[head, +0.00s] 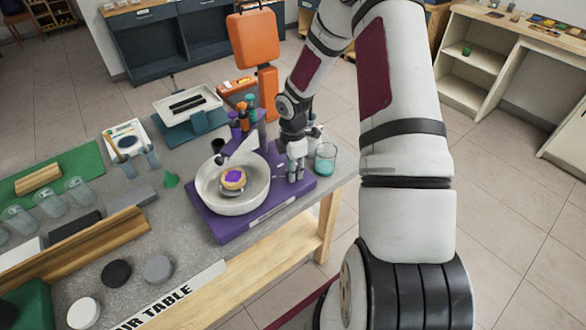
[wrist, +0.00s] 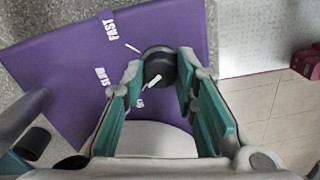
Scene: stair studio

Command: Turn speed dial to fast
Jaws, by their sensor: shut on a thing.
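The speed dial (wrist: 158,66) is a round black knob with a white pointer line, on the purple base (wrist: 185,30) of a machine. In the wrist view the pointer angles toward the lower left, away from the FAST label (wrist: 112,30) at the upper left. The SLOW label (wrist: 101,76) is at the left. My gripper (wrist: 160,70) is shut on the dial, with a teal-padded finger on either side. In the head view my gripper (head: 296,176) points down at the right part of the purple base (head: 232,226); the dial is hidden there.
A glass of teal liquid (head: 326,158) stands close on the right. An orange stand (head: 254,42) rises behind. The table's front-right edge is near.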

